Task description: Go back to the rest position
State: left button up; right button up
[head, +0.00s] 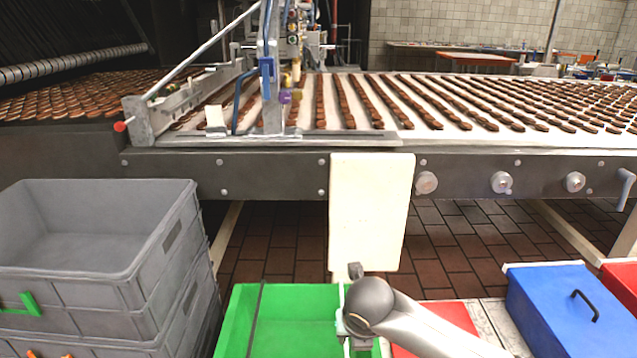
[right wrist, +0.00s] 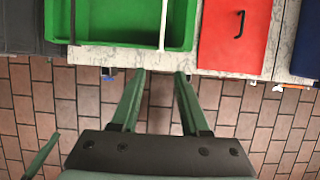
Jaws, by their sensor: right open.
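My right arm comes into the head view from the bottom right, its rounded wrist in front of the green bin (head: 290,300). In that view the gripper's fingers cannot be made out. In the right wrist view my right gripper (right wrist: 160,80) is open, with its two dark green fingers spread apart and nothing between them. Its tips are at the near edge of the light counter, over the brick floor in the picture. The green bin (right wrist: 115,40) lies just beyond them, with a white bar and a dark bar across it.
A red lid with a black handle (right wrist: 235,35) lies right of the green bin. Stacked grey crates (head: 100,265) stand at the left, a blue lidded bin (head: 565,305) at the right. Behind runs a conveyor (head: 500,160) with rows of brown biscuits. A pale panel (head: 370,215) hangs in front.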

jog(key=s+a+f+m+t+y, duration=0.1)
jog(key=s+a+f+m+y, duration=0.65)
jog(key=m, duration=0.75)
jog(key=s+d+f+m+t+h, duration=0.2)
jog(key=s+d+m, duration=0.4)
jog(key=d+m, duration=0.25)
jog(key=s+d+f+m+t+h, duration=0.2)
jog(key=s+d+m, duration=0.45)
jog(key=m, duration=0.35)
pick_arm(q)
jog(key=s+a+r+p, duration=0.1)
jog(key=a+r+p, duration=0.1)
jog(key=r+p, duration=0.4)
jog(key=s+a+r+n+y+p, duration=0.1)
jog(key=r+p, duration=0.5)
jog(key=p, duration=0.7)
jog(key=shift+s+a+r+p, duration=0.35)
jog(key=shift+s+p, duration=0.05)
jog(key=shift+s, duration=0.4)
pick_arm(e)
notch_tip(320, 180, up, 13)
jog(key=s+d+h, duration=0.1)
jog(key=s+d, duration=0.1)
jog(key=shift+d, duration=0.2)
pick_arm(q)
jog(key=shift+c, duration=0.2)
pick_arm(e)
jog(key=shift+s+m, duration=0.1)
jog(key=shift+m, duration=0.15)
